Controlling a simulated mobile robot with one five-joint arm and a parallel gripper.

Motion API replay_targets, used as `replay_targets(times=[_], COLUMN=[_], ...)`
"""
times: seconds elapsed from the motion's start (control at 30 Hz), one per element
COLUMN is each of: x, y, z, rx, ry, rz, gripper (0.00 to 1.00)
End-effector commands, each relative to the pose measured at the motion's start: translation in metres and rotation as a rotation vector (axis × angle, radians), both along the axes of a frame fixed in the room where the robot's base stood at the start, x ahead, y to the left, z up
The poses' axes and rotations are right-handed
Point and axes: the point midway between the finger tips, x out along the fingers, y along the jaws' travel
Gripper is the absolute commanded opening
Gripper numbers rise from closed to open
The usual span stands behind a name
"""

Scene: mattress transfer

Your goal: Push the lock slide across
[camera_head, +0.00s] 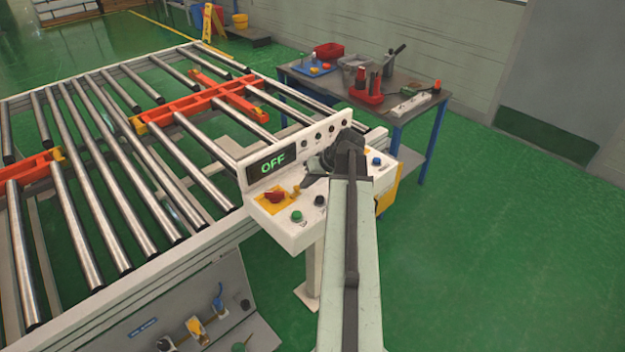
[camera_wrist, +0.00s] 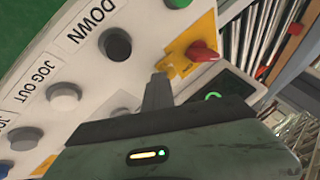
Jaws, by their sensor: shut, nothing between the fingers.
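The control panel (camera_head: 297,234) carries a yellow plate (camera_head: 265,204) with a red rotary knob (camera_head: 275,196). A small yellow tab (camera_head: 297,190), which looks like the lock slide, stands beside the knob. In the wrist view the yellow tab (camera_wrist: 174,66) lies just beyond my fingertips, next to the red knob (camera_wrist: 204,51). My gripper (camera_wrist: 158,80) is shut and empty, its tip at or very near the tab; I cannot tell whether they touch. In the head view my gripper (camera_head: 318,166) is over the panel, partly hidden by my arm.
A display (camera_head: 272,162) on the panel reads OFF. Several buttons surround the knob, including a green one (camera_head: 296,216) and a black one (camera_wrist: 115,44) by the word DOWN. A roller conveyor (camera_head: 130,190) lies to the left. A workbench (camera_head: 400,108) with tools stands behind.

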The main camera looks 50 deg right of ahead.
Motion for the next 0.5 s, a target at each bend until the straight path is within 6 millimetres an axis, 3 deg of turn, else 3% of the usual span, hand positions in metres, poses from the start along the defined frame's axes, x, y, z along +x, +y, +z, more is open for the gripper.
replay_targets(times=[0.3, 0.5], x=[0.000, -0.007], y=[0.000, -0.025], z=[0.001, 0.008], rx=[0.007, 0.005], ry=[0.002, 0.002], rz=[0.006, 0.008], gripper=[0.00, 0.00])
